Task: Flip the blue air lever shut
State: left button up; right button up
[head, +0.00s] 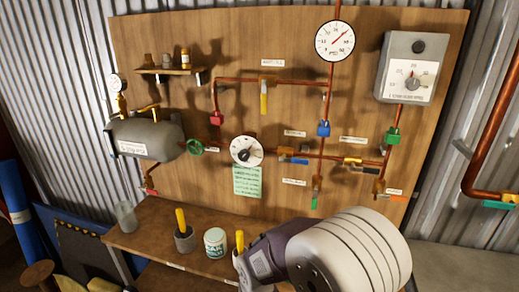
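A flat blue lever (295,160) sits low in the middle of the wooden board, on an orange-bodied valve just right of the white dial. It looks roughly in line with its near-horizontal pipe. A separate blue fitting (323,129) is on the vertical pipe above it. The labels are too small to read, so I cannot tell for certain which is the air lever. One of my arms, white and purple, fills the bottom centre, below and apart from the levers. Its gripper fingers do not show. My other gripper is out of view.
The board (220,60) carries copper pipes, a round gauge (334,41), a grey box (411,68), a green handwheel (195,147) and several coloured levers. A grey tank (146,137) is at left. A shelf (150,238) below holds a mug (215,242) and yellow-handled tools.

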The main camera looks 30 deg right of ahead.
aim_at(292, 160)
jog(key=l+z, duration=0.1)
jog(key=z, duration=1.35)
